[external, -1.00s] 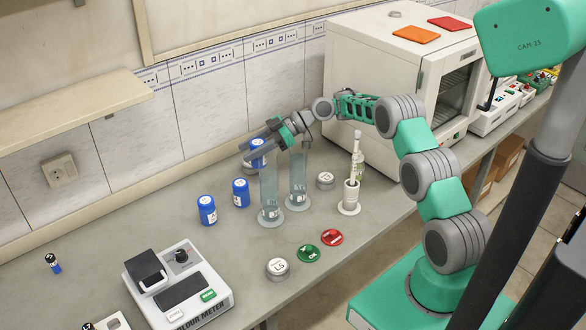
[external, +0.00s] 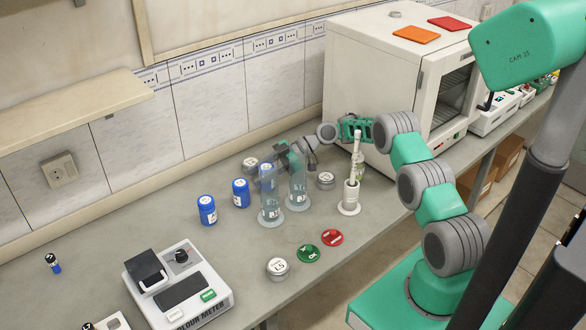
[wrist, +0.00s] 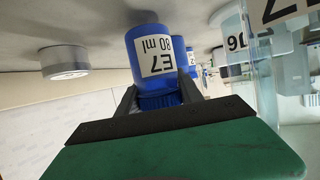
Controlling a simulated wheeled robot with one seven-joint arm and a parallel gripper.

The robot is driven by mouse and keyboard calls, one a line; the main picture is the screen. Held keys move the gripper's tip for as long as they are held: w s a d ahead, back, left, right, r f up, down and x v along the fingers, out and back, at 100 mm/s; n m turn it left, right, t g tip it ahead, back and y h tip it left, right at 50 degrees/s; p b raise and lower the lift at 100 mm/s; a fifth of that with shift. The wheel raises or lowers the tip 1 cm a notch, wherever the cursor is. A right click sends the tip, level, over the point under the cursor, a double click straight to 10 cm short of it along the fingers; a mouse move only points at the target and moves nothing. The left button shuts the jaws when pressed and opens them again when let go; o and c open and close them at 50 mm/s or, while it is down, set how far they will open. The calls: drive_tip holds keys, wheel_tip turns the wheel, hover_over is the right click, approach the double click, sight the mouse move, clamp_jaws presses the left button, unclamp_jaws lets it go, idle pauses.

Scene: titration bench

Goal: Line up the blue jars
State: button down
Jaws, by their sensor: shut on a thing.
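My gripper (external: 270,182) is shut on a blue jar (external: 265,170), which shows behind and through the glass cylinder in the external view. In the wrist view the held jar (wrist: 150,58) appears upside down, with a white label reading E7 and 80 ml, between the two dark fingers (wrist: 160,92). I cannot tell whether its base touches the bench. Blue jars also show small behind the held one in the wrist view (wrist: 190,56).
Two tall glass cylinders stand close in front of my gripper, the left (external: 271,210) and the right (external: 298,190). Grey weights (external: 250,165) (external: 326,180) stand nearby. A colour meter (external: 180,285) sits at the front left. The bench left of the jars is mostly clear.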

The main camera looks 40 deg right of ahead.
drive_tip(key=shift+f+b, duration=0.65)
drive_tip(key=shift+b, duration=0.1)
drive_tip(key=c, duration=0.7)
unclamp_jaws()
drive_tip(key=shift+r, duration=0.1)
drive_tip(key=b+v, duration=0.1)
drive_tip(key=v, duration=0.2)
wheel_tip(320, 180, up, 7)
drive_tip(key=p, duration=0.5)
drive_tip(key=shift+r, duration=0.15)
